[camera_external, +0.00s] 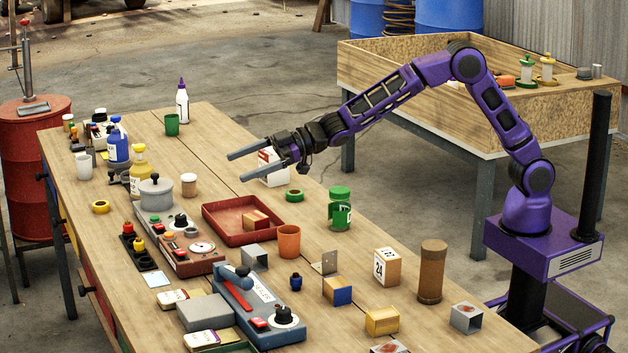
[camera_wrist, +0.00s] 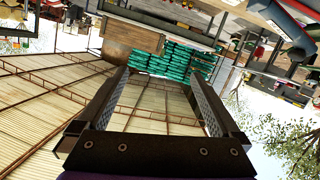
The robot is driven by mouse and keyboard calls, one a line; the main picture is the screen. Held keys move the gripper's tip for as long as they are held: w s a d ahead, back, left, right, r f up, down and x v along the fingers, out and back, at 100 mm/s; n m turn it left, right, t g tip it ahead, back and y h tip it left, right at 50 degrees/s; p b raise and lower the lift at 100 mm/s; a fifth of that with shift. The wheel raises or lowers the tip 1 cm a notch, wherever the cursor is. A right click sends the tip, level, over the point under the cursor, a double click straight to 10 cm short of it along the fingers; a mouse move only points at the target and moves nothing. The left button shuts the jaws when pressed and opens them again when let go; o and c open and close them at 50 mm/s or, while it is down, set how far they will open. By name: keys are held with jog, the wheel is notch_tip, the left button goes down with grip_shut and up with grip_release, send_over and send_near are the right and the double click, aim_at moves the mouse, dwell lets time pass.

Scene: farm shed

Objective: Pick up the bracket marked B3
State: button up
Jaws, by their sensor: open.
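No marking B3 is legible on any piece. Bracket-like grey metal pieces stand on the wooden workbench (camera_external: 225,120): an angled plate (camera_external: 325,264) near the middle, a square open piece (camera_external: 254,256) beside the red tray, and another square piece (camera_external: 466,318) with a reddish patch at the front right. I cannot tell which is the bracket marked B3. My gripper (camera_external: 243,166) is open and empty, raised above the bench's far half and pointing left. In the wrist view its two fingers (camera_wrist: 165,95) are apart, with no bracket in sight.
A red tray (camera_external: 213,229) holds a small wooden block. Near the angled plate are an orange cup (camera_external: 289,243), a green-lidded jar (camera_external: 339,209), a calendar block (camera_external: 387,267) and a brown cylinder (camera_external: 432,272). A blue-grey tool (camera_external: 262,305) lies at the front. The bench is crowded.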

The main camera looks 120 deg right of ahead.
jog(key=s+f+g+y, duration=0.2)
jog(key=s+f, duration=0.3)
jog(key=f, duration=0.6)
jog(key=y, duration=0.2)
send_near(255, 250)
jog(key=shift+w+r+n+g, duration=0.3)
jog(key=shift+w+n, duration=0.1)
jog(key=shift+w+a+f, duration=0.15)
jog(key=shift+a+f, duration=0.05)
jog(key=shift+f, duration=0.05)
jog(key=shift+b+x, duration=0.55)
jog(key=shift+x, duration=2.9)
jog(key=shift+d, duration=0.15)
jog(key=shift+c, duration=0.2)
